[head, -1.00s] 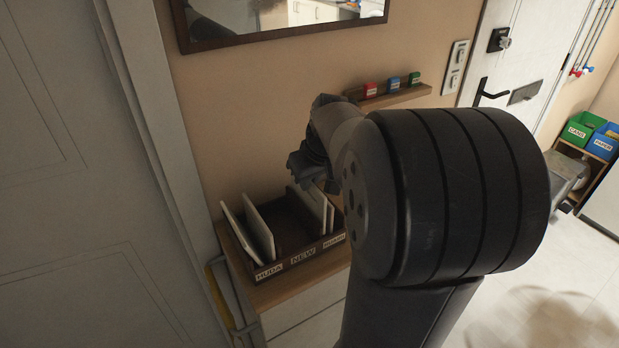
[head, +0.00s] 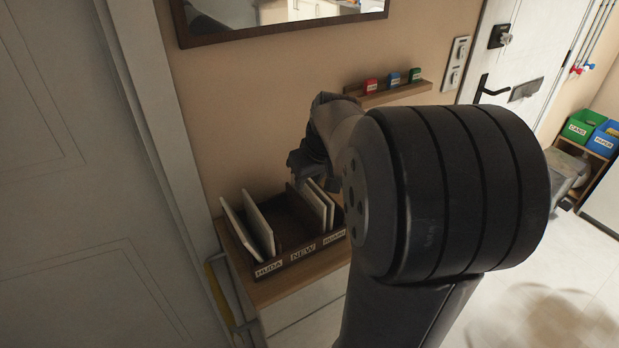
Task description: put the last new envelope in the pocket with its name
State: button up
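A dark wooden letter holder (head: 284,262) with three pockets stands on a small cabinet below the mirror. Its front labels read HUDA on the left and NEW in the middle; the right label is too small to read surely. Two white envelopes (head: 259,226) lean in the left pocket. More white envelopes (head: 314,206) stand in the right pocket, their right side partly hidden by my arm. The middle NEW pocket shows no envelope. My gripper (head: 309,170) is just above the right pocket's envelopes. Its fingers are dark and overlap, so opening and contents cannot be made out.
A wall ledge (head: 398,95) with red, blue and green blocks is behind my arm. A mirror (head: 280,32) hangs above. A grey door frame (head: 165,150) stands close on the left. Green and blue bins (head: 590,134) are at the far right, past open floor.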

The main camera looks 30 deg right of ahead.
jog(key=v, duration=1)
jog(key=shift+s+r, duration=0.25)
jog(key=shift+r, duration=0.05)
jog(key=shift+f, duration=0.15)
jog(key=x, duration=0.9)
jog(key=shift+w+f, duration=0.25)
jog(key=shift+f, duration=0.05)
jog(key=shift+w+p, duration=0.25)
jog(key=shift+p, duration=0.1)
jog(key=shift+r+p, duration=1.2)
jog(key=shift+r, duration=0.4)
